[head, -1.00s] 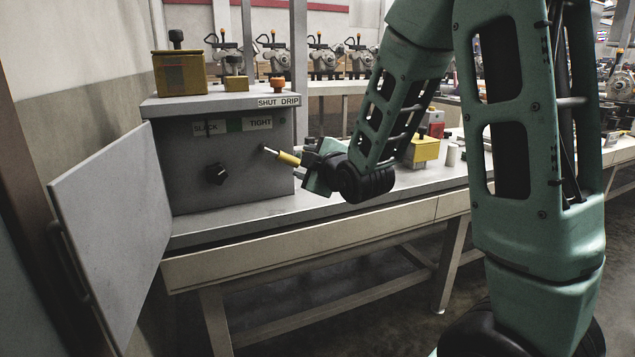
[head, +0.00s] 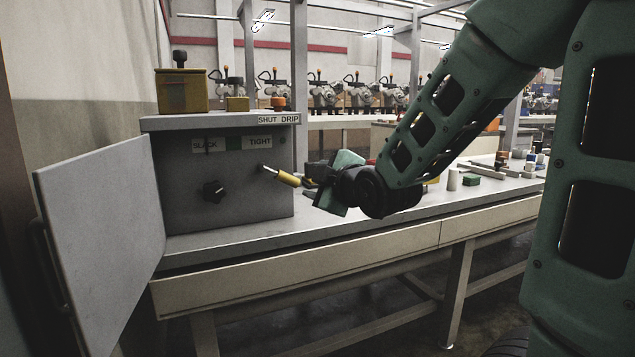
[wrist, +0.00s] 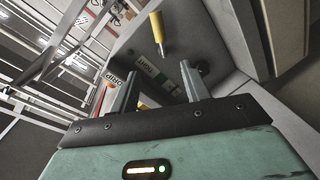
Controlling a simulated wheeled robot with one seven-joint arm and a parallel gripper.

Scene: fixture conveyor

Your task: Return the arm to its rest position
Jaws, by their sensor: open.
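My gripper (head: 314,184) is at the front right of a grey cabinet, just right of a lever with a yellow handle (head: 289,179). In the wrist view my gripper (wrist: 160,82) has its two fingers spread, with nothing held between them. The yellow handle (wrist: 157,28) shows beyond the fingertips, towards the top of that view. My arm (head: 430,125) reaches in from the upper right, over the bench. In the head view the fingertips are small and dark, so the exact gap to the handle is hard to tell.
The grey cabinet (head: 185,180) carries a black knob (head: 213,191) and SLACK, TIGHT and SHUT DRIP labels. Its door (head: 100,235) stands open at left. Yellow boxes (head: 182,92) sit on top. The bench (head: 330,225) has small blocks at right; its front strip is clear.

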